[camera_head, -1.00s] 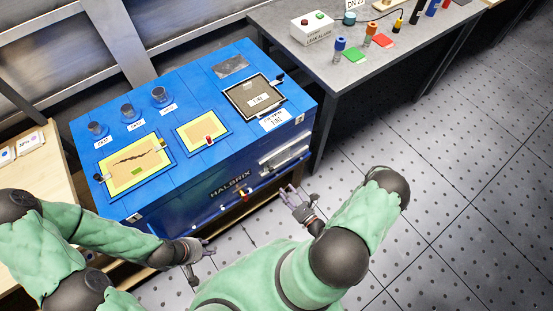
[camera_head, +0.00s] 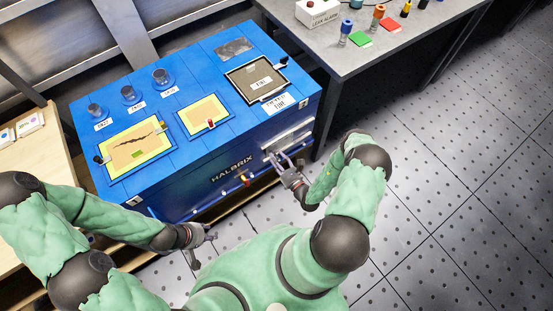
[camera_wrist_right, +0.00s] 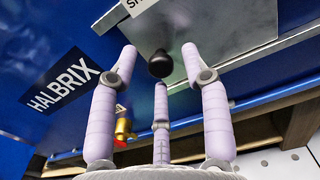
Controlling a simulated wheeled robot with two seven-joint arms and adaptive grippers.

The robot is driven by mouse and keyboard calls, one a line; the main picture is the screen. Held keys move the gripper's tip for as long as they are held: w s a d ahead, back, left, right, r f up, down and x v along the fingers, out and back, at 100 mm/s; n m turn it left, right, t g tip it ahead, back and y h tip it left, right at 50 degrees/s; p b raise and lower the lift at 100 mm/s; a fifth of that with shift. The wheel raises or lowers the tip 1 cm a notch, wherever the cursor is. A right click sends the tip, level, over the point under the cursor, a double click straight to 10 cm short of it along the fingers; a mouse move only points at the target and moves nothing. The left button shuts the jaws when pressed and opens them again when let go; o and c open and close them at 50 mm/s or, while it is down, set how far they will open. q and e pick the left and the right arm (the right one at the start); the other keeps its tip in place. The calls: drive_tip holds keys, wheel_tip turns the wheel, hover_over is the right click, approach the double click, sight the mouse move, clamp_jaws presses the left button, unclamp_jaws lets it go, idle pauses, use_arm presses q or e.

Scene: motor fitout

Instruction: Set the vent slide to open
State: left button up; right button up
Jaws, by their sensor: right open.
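The vent slide is a silvery metal plate (camera_head: 293,137) on the front of the blue HALBRIX cabinet. It also shows large in the right wrist view (camera_wrist_right: 235,30), with a black round knob (camera_wrist_right: 161,62) and a partly cut-off label starting "SH" (camera_wrist_right: 135,5). My right gripper (camera_head: 280,162) is close to the plate in the head view. In the right wrist view its fingers are spread open around the knob, and I cannot tell whether any touches it. My left gripper (camera_head: 207,240) is low in front of the cabinet, away from the slide, and its opening is unclear.
The blue cabinet (camera_head: 195,75) has yellow-edged panels and dark round fittings on top. A pipe with a red-and-brass valve (camera_wrist_right: 122,128) runs below the slide. A grey table (camera_head: 345,65) stands at the right. Open floor (camera_head: 460,180) lies right of my right arm.

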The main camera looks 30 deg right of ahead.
drive_tip(key=shift+w, duration=0.1)
clamp_jaws()
drive_tip(key=b, duration=0.2)
approach(291, 139)
drive_tip(key=w, duration=0.2)
drive_tip(key=w+a, duration=0.1)
drive_tip(key=w, duration=0.2)
drive_tip(key=shift+w+a+r, duration=0.1)
drive_tip(key=shift+w+r, duration=0.1)
drive_tip(key=shift+w, duration=0.05)
drive_tip(key=shift+d+r, duration=0.15)
drive_tip(key=shift+d, duration=0.2)
unclamp_jaws()
drive_tip(key=shift+d, duration=0.1)
